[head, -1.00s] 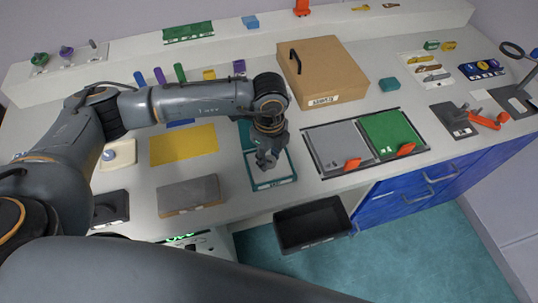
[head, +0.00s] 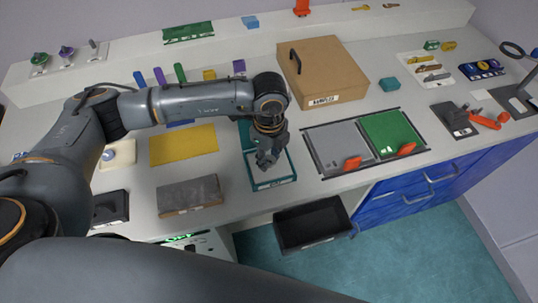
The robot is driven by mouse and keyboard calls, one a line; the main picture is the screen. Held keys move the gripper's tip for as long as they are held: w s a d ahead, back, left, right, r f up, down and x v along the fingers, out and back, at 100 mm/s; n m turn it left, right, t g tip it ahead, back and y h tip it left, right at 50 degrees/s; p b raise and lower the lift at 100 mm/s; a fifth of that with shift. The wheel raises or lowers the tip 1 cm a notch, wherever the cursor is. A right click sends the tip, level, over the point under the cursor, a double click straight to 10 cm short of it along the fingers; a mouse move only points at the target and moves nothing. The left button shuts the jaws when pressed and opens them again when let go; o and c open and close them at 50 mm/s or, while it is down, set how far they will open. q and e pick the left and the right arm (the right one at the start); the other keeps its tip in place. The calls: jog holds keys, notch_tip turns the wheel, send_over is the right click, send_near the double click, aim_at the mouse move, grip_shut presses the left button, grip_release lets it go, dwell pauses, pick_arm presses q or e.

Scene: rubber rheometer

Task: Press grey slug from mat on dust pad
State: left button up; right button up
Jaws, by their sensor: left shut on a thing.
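My left gripper (head: 266,164) is low over a teal open case (head: 285,180) with a pale inside, which looks like the dust pad. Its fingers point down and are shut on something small. The held thing is mostly hidden by the fingers, so I cannot make out the grey slug or whether it touches the pad. A plain yellow mat (head: 183,145) lies to the left of the case, with nothing visible on it. My right gripper is not in view.
A grey block (head: 190,195) stands left of the case. Grey (head: 335,146) and green (head: 390,132) panels with orange handles lie to the right. A cardboard box (head: 325,72) stands behind. A black bin (head: 311,224) is below the bench's front edge.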

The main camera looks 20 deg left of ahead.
pick_arm(q)
jog(key=shift+s, duration=0.1)
jog(key=shift+r+p, duration=0.65)
jog(key=shift+r, duration=0.2)
jog(key=shift+r+p, duration=1.55)
jog(key=shift+r, duration=1.1)
